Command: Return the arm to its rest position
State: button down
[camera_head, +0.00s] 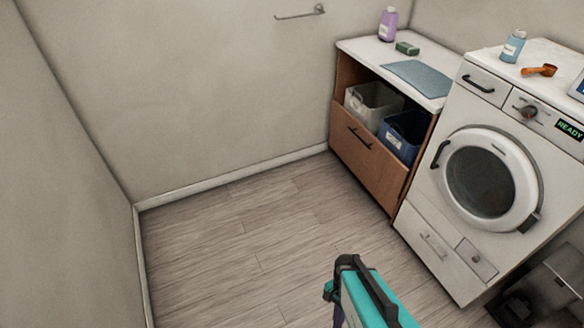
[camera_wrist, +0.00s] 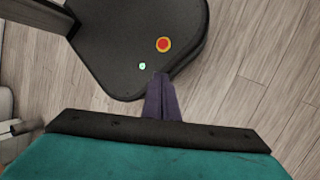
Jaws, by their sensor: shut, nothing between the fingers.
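My gripper (camera_wrist: 160,80) shows in the wrist view as two purple fingers pressed together, shut and empty. It points down over my own dark base, which carries a red and yellow button. In the head view the teal end of my arm is at the bottom edge, right of centre, above the wood floor (camera_head: 240,255). A bit of purple shows beside it there, but the fingertips are mostly cut off.
A white washing machine (camera_head: 465,240) with its round door closed stands at the right. A wooden cabinet (camera_head: 362,155) beside it holds a white basket (camera_head: 366,108) and a blue basket (camera_head: 397,135). The floor left of my arm is clear up to the walls.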

jog(key=s+n, duration=0.1)
jog(key=n, duration=0.2)
jog(key=s+r+n, duration=0.1)
jog(key=n, duration=0.3)
jog(key=s+d+r+n, duration=0.1)
jog(key=n, duration=0.2)
jog(key=shift+s+d+n+h, duration=0.1)
jog(key=shift+s+n+h, duration=0.05)
jog(key=shift+n+h, duration=0.2)
